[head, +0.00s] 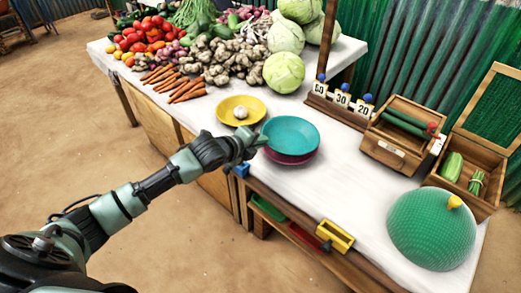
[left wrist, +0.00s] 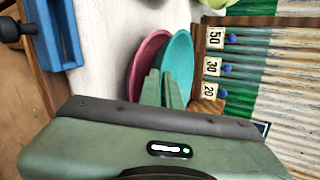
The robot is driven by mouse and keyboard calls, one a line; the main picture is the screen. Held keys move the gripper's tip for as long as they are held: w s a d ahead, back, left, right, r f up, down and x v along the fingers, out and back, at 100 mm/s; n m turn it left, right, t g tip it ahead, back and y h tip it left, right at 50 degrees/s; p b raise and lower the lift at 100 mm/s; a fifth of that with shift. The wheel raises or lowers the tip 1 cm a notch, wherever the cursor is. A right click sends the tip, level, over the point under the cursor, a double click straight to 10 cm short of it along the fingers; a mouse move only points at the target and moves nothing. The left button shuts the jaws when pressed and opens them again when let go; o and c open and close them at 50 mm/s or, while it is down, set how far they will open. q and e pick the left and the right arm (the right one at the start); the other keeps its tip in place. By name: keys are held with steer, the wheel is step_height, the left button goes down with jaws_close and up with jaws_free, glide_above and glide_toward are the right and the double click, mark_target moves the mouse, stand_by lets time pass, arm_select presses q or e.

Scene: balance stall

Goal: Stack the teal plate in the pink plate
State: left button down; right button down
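The teal plate (head: 291,131) sits level directly over the pink plate (head: 291,160), whose rim shows below it. In the left wrist view, the teal plate (left wrist: 181,58) overlaps the pink plate (left wrist: 145,60). I cannot tell whether the plates touch. My left gripper (head: 258,142) is at the teal plate's left rim. In the left wrist view its fingers (left wrist: 162,88) are close together and appear shut on that rim; the exact contact is hidden. My right gripper is in neither view.
A yellow plate (head: 240,109) with a garlic bulb stands left of the plates. Vegetables fill the back. The white tabletop in front of the crate is clear.

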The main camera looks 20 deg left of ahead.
arm_select(q)
step_height(320, 180, down, 4)
steer(key=shift+r, duration=0.25)
steer(key=shift+s, duration=0.1)
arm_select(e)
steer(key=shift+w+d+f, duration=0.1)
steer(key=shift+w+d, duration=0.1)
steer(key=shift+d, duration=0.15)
arm_select(q)
steer(key=c, duration=1.6)
jaws_free()
steer(key=shift+f, duration=0.15)
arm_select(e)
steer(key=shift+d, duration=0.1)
